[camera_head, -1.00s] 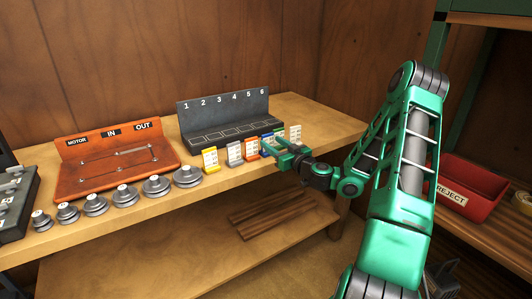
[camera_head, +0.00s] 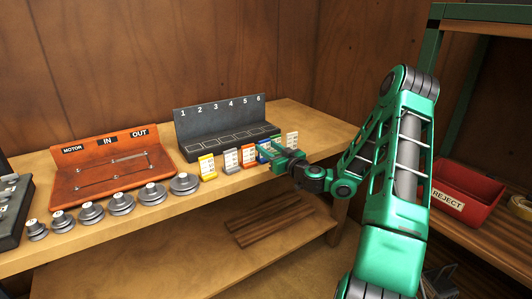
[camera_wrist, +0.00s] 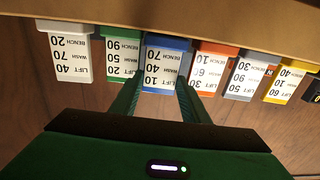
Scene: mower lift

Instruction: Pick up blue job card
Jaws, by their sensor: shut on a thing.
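The blue job card (camera_wrist: 166,65) has a blue top edge and a white printed face. It stands in the row of cards in the wrist view, between the green card and the orange card. My gripper (camera_wrist: 160,88) is shut on it, with one finger on each side. In the head view the blue card (camera_head: 264,150) is partly hidden behind my gripper (camera_head: 281,158). The card still appears level with its neighbours at the bench's front edge.
Close on either side stand the green card (camera_wrist: 121,57) and the orange card (camera_wrist: 211,68). White, grey and yellow cards stand further along. A black numbered rack (camera_head: 222,125) is behind the row. Grey pulleys (camera_head: 122,203) and an orange board (camera_head: 112,170) are to the left. A red reject bin (camera_head: 466,192) is at right.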

